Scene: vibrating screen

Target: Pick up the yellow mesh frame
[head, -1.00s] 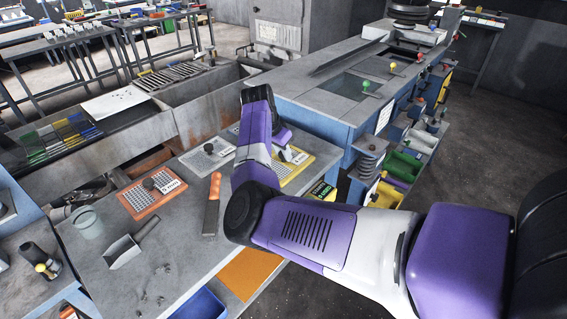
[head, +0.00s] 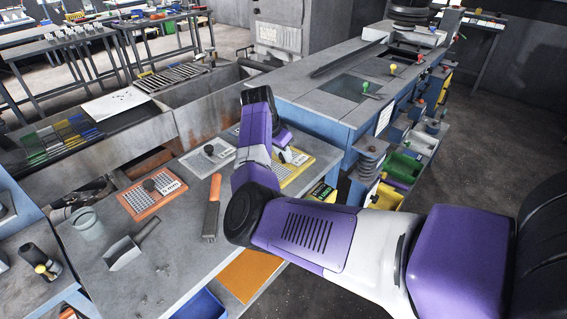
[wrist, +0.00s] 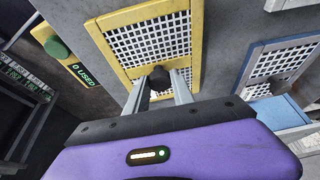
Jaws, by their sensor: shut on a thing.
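The yellow mesh frame (head: 307,168) lies at the right end of the grey workbench in the head view, partly hidden behind my purple arm. In the wrist view the yellow mesh frame (wrist: 194,75) fills the upper middle, with a white perforated panel and a dark round knob (wrist: 159,78) at its centre. My gripper (wrist: 157,88) is over the frame, with its two pale fingers on either side of the knob and shut on it. In the head view my gripper (head: 287,155) is small and mostly hidden by the wrist.
An orange mesh frame (head: 134,205) and a grey mesh frame (head: 196,163) lie on the bench. A scraper with an orange handle (head: 215,188), a scoop (head: 124,254) and a glass beaker (head: 84,222) are there too. The blue screen machine (head: 318,125) stands close at the right.

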